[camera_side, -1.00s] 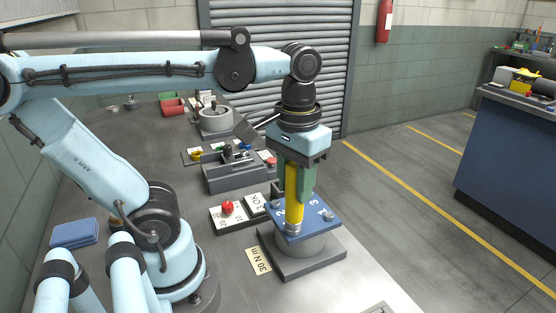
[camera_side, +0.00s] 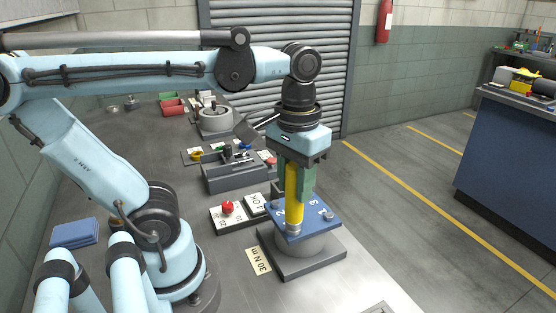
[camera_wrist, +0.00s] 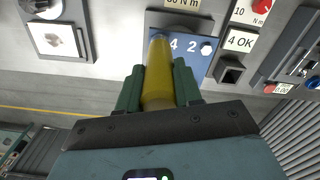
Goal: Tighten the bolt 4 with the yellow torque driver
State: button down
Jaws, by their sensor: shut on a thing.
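My gripper (camera_side: 299,190) is shut on the yellow torque driver (camera_side: 293,208), which stands upright. In the wrist view my gripper's green fingers (camera_wrist: 158,90) sit either side of the driver (camera_wrist: 157,68). The driver's lower end rests at a corner of the blue plate (camera_side: 314,224), beside the number 4 in the wrist view (camera_wrist: 175,60). Bolt 4 is hidden under the driver's tip. A hex bolt head (camera_wrist: 207,48) shows beside the number 2. The plate tops a grey round pump body (camera_side: 303,245) on a square base.
A "30 N m" label (camera_side: 258,262) lies in front. A grey rack (camera_side: 232,173) with tools stands behind.

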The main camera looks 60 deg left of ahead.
jog(key=shift+r, duration=2.25)
